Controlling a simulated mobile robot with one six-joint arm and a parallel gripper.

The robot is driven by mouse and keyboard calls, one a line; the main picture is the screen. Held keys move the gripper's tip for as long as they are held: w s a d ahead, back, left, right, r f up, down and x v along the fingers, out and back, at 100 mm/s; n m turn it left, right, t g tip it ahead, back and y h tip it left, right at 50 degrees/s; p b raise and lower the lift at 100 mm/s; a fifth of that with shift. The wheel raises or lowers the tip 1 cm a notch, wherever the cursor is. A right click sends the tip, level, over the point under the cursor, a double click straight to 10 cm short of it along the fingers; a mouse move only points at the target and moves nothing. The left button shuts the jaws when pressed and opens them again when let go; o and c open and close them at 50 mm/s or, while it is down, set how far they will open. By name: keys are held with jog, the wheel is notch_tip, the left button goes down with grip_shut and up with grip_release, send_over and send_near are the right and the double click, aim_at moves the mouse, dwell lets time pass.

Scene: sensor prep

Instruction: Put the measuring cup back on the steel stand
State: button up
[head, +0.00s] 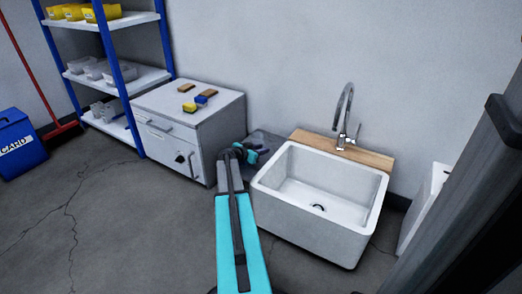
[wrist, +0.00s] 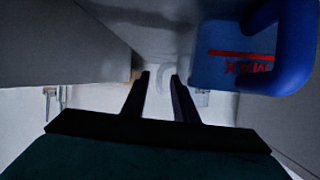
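The measuring cup (wrist: 235,62) is blue with a red line and red MAX lettering. It shows at the upper right of the wrist view, which looks upside down, and its handle curves along its right side. It appears to rest on a grey surface, likely the steel stand (wrist: 155,30). In the head view a dark grey top, likely the stand (head: 265,138), stands between cabinet and sink. My gripper (wrist: 160,76) has its two dark fingers apart with nothing seen between them; the cup is to one side. In the head view my gripper (head: 256,153) is over the stand's near side, hiding part of it.
A white sink (head: 315,215) with a tap (head: 345,115) stands right of the stand. A grey cabinet (head: 190,115) with sponges and blocks on top stands left. Farther left are a blue shelf rack (head: 125,75) and a blue bin (head: 18,145). The floor in front is clear.

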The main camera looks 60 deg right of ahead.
jog(key=shift+r, duration=0.2)
jog(key=p+v, duration=0.3)
jog(key=v, duration=0.9)
jog(key=shift+p, duration=0.35)
